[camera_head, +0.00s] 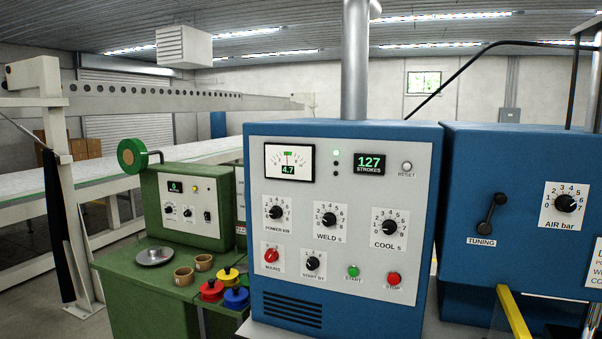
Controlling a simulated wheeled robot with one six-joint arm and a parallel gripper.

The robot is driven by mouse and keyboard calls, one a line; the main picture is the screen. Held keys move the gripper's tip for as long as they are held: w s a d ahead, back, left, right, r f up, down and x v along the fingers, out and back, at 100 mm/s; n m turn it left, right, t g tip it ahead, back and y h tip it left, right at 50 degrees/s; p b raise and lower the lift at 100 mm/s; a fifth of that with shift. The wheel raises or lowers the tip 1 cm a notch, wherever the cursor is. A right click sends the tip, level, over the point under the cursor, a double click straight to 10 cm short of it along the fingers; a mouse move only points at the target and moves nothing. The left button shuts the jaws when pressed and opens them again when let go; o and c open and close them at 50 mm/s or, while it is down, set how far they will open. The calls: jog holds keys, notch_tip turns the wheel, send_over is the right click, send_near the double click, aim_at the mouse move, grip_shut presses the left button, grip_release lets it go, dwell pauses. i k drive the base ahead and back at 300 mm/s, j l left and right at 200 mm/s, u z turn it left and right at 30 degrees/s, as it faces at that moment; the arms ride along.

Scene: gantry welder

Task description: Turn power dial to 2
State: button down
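The power dial (275,212) is a black round knob on a white numbered plate labelled POWER kW. It is the leftmost of three dials in the upper row on the grey front panel (340,265) of a blue cabinet. Its pointer is too small for me to read its setting surely. My gripper is not in view, and nothing covers the dial.
The weld dial (329,220) and cool dial (389,228) are to the right. Below are the red mains switch (271,255), start-by dial (312,263), green start button (353,271) and red stop button (393,279). A green bench (140,305) stands left, another blue cabinet (475,170) right.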

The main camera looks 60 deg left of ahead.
aim_at(276, 212)
jog(key=u, duration=2.25)
